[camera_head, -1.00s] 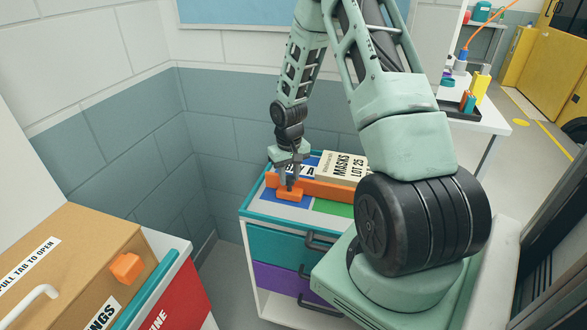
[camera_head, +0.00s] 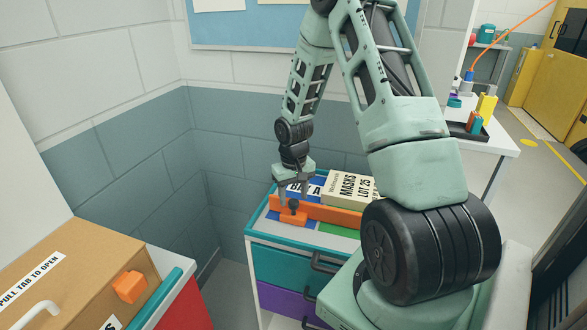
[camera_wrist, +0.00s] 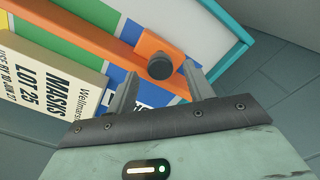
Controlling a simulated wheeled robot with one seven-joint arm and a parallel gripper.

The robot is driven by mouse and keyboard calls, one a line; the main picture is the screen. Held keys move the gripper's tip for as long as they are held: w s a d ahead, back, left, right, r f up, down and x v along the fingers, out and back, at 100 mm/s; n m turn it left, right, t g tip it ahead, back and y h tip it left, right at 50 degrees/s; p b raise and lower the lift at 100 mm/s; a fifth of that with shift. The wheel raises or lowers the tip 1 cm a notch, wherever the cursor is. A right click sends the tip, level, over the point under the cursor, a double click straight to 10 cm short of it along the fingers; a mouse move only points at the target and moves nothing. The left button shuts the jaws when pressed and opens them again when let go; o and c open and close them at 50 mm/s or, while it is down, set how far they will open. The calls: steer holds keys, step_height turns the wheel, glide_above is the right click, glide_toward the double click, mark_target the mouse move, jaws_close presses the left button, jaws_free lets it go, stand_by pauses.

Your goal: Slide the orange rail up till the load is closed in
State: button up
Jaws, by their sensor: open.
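The orange rail (camera_head: 335,214) lies across the striped top of a teal-edged cabinet; it also shows in the wrist view (camera_wrist: 105,38). A dark round knob (camera_wrist: 160,66) stands on the rail's orange end block (camera_head: 292,218). The load, a cream box marked MASKS LOT 25 (camera_head: 350,187), sits behind the rail. In the wrist view, a strip of green and blue surface shows between box (camera_wrist: 45,80) and rail. My gripper (camera_head: 295,200) is open above the end block, its fingers on either side of the knob in the wrist view. Finger contact with the knob cannot be told.
The cabinet (camera_head: 262,235) stands close to a grey block wall, with drawer handles at its front. A cardboard carton (camera_head: 70,280) with an orange block (camera_head: 129,287) is at the lower left. A white table (camera_head: 485,140) with small coloured items stands at right.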

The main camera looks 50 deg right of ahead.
step_height(320, 180, up, 16)
steer(key=b, duration=0.1)
steer(key=shift+a, duration=0.1)
stand_by(0.6)
